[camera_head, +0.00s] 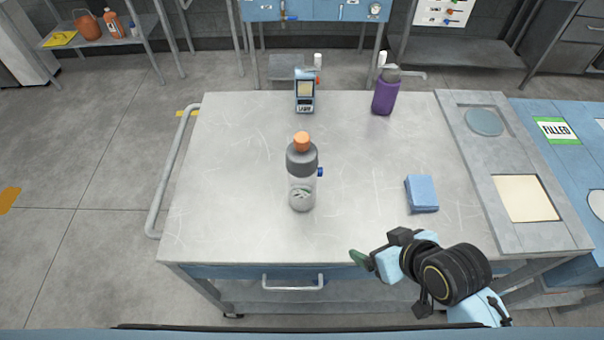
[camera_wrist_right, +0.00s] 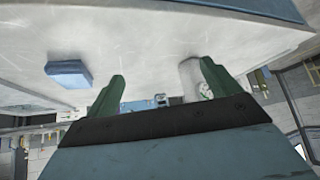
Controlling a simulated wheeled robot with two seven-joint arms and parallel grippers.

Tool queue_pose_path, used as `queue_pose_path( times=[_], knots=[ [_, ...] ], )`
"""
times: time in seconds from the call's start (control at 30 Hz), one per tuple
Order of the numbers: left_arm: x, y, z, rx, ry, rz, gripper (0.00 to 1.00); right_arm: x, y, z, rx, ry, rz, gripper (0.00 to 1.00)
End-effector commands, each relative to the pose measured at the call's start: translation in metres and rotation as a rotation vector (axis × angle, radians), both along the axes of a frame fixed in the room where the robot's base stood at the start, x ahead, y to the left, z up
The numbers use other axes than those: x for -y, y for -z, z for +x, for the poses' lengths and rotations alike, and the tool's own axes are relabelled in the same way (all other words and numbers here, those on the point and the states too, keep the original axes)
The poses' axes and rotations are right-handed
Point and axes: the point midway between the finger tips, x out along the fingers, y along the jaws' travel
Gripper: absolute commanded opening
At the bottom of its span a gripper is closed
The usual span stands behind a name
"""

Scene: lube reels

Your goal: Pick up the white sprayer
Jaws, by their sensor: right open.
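A bottle with an orange cap, grey shoulder and pale whitish lower body (camera_head: 302,190) stands upright on the grey table (camera_head: 240,225), near its middle. It is the nearest match to the white sprayer; a spray trigger is not clear to see. My right gripper (camera_head: 360,258) is at the table's front edge, to the front right of the bottle and apart from it. In the right wrist view its green fingers (camera_wrist_right: 161,86) are spread with nothing held. The pale bottle (camera_wrist_right: 190,78) shows there partly behind the right-hand finger. My left gripper is not in view.
A blue sponge-like block (camera_head: 422,193) lies right of the bottle and also shows in the wrist view (camera_wrist_right: 68,73). A label device (camera_head: 304,92) and a purple bottle (camera_head: 385,93) stand at the back. The table's left part is clear.

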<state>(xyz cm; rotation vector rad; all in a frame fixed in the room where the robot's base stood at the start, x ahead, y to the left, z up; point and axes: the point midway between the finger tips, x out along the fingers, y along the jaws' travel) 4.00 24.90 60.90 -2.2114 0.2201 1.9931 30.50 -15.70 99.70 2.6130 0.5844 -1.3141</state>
Motion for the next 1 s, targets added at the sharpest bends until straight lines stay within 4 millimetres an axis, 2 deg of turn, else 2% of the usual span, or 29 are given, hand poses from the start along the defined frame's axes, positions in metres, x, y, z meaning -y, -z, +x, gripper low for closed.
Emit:
queue_pose_path(
  times=[0.03,0.1,0.3,0.5,0.67,1.0],
  knots=[
    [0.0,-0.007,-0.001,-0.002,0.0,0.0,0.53,-0.012,-0.03,0.01,0.071,-0.053,0.03,0.89],
    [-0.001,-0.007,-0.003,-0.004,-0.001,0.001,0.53,-0.029,-0.046,0.026,0.157,-0.121,0.077,0.89],
    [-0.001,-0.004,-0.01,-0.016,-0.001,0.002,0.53,-0.059,-0.064,0.057,0.321,-0.226,0.175,0.89],
    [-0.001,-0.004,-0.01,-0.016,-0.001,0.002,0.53,-0.074,-0.08,0.077,0.437,-0.282,0.246,0.89],
    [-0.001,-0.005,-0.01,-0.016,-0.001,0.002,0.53,-0.085,-0.08,0.091,0.467,-0.29,0.268,0.89],
    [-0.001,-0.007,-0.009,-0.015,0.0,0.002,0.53,-0.121,-0.057,0.131,0.465,-0.29,0.267,0.89]
  ],
)
